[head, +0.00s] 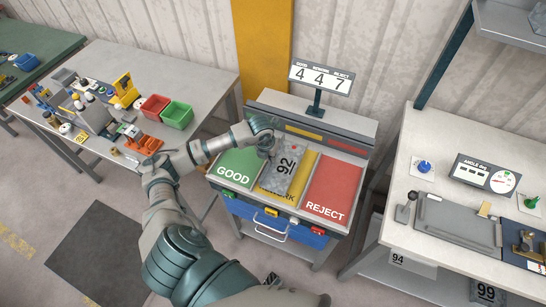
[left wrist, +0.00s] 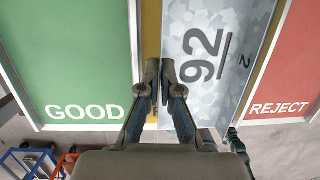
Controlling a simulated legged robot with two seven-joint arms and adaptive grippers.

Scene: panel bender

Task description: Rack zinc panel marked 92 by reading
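The zinc panel marked 92 (head: 287,168) is mottled grey and lies at a slight angle over the yellow middle bay of the sorting stand. It also shows in the left wrist view (left wrist: 226,50), with a small 2 beside the underlined 92. My left gripper (head: 267,146) is at the panel's left edge. In the left wrist view its fingers (left wrist: 159,72) are nearly together, one on each side of that edge. Whether the panel is lifted off the bay is hard to tell. My right gripper is not in view.
The green GOOD bay (head: 233,170) and red REJECT bay (head: 333,187) flank the yellow one. A sign (head: 321,77) reading 447 stands behind. The right bench (head: 425,165) holds an angle gauge (head: 485,173); tags 94 (head: 398,259) and 99 (head: 486,291) are below it. The left table (head: 205,75) holds bins and tools.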

